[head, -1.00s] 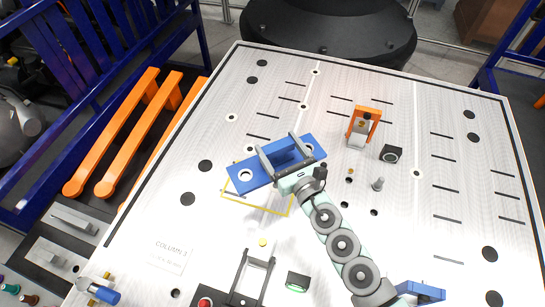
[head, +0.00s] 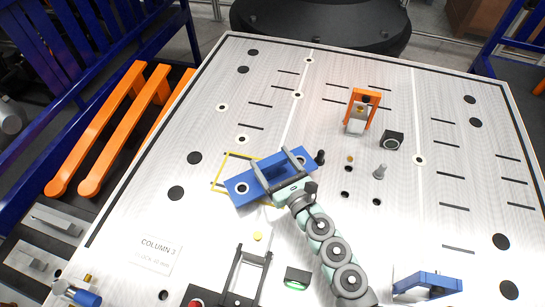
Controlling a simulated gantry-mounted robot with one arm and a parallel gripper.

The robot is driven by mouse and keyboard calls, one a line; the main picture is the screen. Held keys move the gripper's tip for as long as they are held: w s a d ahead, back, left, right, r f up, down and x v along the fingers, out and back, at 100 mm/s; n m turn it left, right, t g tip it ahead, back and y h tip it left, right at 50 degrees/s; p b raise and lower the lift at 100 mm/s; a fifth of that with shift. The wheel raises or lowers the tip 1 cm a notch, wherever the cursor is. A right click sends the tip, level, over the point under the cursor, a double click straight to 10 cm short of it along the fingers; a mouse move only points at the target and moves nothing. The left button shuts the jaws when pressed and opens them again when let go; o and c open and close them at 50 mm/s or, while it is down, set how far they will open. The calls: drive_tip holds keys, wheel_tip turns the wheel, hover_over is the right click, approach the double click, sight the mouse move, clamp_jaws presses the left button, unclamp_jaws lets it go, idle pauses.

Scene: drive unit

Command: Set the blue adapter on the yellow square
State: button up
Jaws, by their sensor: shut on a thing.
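The blue adapter (head: 243,187) is a flat blue plate with a hole near each end and a raised middle part. My gripper (head: 279,166) is shut on its raised middle part. The yellow square (head: 223,169) is an outline on the pale plate, partly hidden under the adapter. The adapter's left part lies over the outline in the head view, and its right end reaches beyond it. The adapter is turned relative to the outline. I cannot tell whether it touches the plate or hangs just above it.
An orange bracket (head: 361,108) and a small black block (head: 392,140) stand behind and to the right. A grey peg (head: 380,172) stands nearby. A dark fork-shaped fixture (head: 243,278) lies in front, and a blue bracket (head: 428,284) stands front right. The left of the plate is mostly clear.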

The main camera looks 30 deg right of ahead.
sight(274, 171)
wheel_tip(274, 171, down, 2)
drive_tip(key=shift+d, duration=0.1)
drive_tip(key=shift+f, duration=0.5)
drive_tip(key=shift+f+b, duration=0.2)
drive_tip(key=shift+b, duration=0.1)
drive_tip(key=o, duration=2)
drive_tip(key=shift+r, duration=0.1)
drive_tip(key=s+b, duration=0.1)
drive_tip(key=s, duration=1.1)
drive_tip(key=shift+b, duration=0.35)
